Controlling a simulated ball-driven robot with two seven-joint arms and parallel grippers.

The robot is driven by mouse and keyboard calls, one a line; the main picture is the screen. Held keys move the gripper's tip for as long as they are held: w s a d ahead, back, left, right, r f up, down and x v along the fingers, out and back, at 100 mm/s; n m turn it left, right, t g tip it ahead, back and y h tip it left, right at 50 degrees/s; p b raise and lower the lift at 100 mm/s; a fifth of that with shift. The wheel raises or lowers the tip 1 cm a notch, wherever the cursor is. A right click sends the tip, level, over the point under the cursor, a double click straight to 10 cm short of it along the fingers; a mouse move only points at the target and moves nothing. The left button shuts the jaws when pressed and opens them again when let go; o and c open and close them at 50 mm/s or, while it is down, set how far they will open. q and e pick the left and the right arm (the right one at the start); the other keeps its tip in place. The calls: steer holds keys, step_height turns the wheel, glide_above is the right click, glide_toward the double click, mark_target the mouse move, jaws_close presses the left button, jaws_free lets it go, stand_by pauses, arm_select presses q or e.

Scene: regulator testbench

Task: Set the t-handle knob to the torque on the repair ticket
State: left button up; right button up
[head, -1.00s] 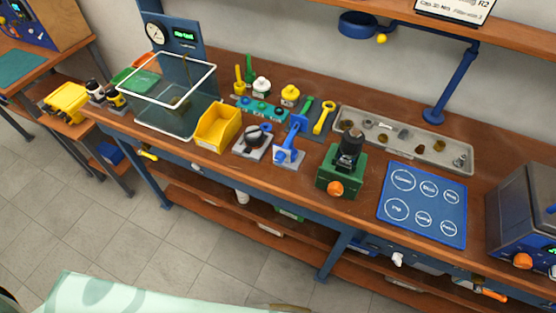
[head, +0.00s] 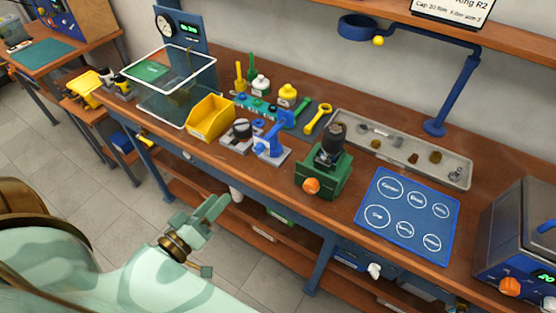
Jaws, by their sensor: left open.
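A blue handled fitting (head: 270,142) stands on a small grey plate on the bench. A white card (head: 452,8) on the upper shelf, cut off by the top edge, shows "R2" and a "Cap" line that seems to read 30 Nm. My left gripper (head: 214,236) is open and empty, in front of the bench and apart from both knobs. My right gripper is out of view.
A green device (head: 324,175) with an orange knob stands right of the blue fitting. A yellow bin (head: 211,118), a clear box (head: 145,95), a grey parts tray (head: 400,155) and a blue labelled mat (head: 385,240) occupy the bench. A blue post lamp (head: 455,90) rises behind.

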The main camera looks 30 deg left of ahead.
arm_select(q)
glide_toward(256, 151)
steer(key=shift+n+y, duration=0.3)
steer(key=shift+n, duration=0.1)
steer(key=w, duration=0.5)
steer(key=w+d, duration=0.1)
steer(key=w, duration=0.1)
steer(key=shift+w+f, duration=0.1)
steer(key=shift+w, duration=0.55)
steer(key=shift+c, duration=0.6)
steer(key=c, duration=0.9)
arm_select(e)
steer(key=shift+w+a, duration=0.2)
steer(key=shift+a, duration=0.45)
